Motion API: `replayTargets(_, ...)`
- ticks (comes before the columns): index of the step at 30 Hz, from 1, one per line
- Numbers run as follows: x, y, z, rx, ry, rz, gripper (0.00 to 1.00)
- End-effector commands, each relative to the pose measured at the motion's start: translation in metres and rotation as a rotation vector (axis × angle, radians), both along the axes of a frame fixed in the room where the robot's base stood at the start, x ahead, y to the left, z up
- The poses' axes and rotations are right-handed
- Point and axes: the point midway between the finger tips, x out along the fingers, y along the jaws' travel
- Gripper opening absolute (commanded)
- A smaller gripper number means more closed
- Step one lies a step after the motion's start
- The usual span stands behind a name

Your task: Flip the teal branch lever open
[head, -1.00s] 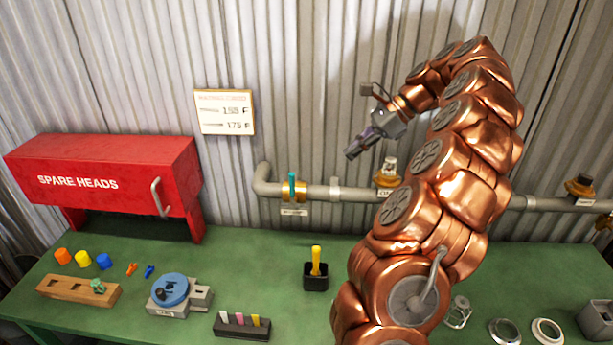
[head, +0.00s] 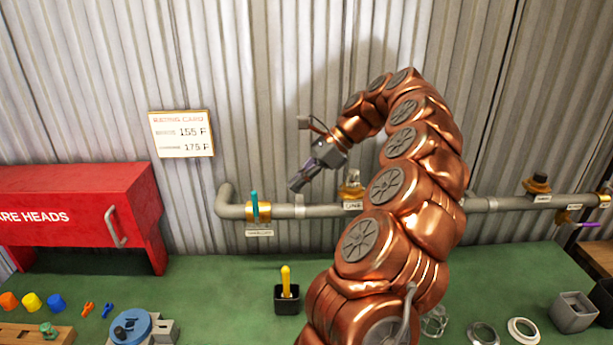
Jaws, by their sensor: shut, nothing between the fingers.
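The teal branch lever (head: 254,206) stands upright on a brass valve body (head: 258,212) on the grey pipe, left of centre in the head view. A small label plate (head: 259,233) hangs below the valve. My gripper (head: 297,184) is shut and empty. In the picture it is up and to the right of the lever, pointing down and left, apart from it. My copper arm hides part of the pipe to the right.
The grey pipe (head: 490,204) runs along the corrugated wall, with another brass fitting (head: 351,190) near my gripper. A red cabinet (head: 75,210) stands at left. A black holder with a yellow handle (head: 287,296) stands on the green bench. A purple lever (head: 582,224) is far right.

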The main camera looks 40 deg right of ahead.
Motion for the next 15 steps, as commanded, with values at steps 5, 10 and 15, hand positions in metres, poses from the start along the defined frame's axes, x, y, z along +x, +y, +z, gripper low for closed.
replayTargets(5, 0.005, 0.011, -0.009, 0.0, 0.0, 0.003, 0.0)
replayTargets(10, 0.011, 0.021, -0.021, 0.001, 0.002, 0.003, 0.0)
replayTargets(15, 0.019, 0.036, -0.025, 0.001, 0.001, 0.004, 0.0)
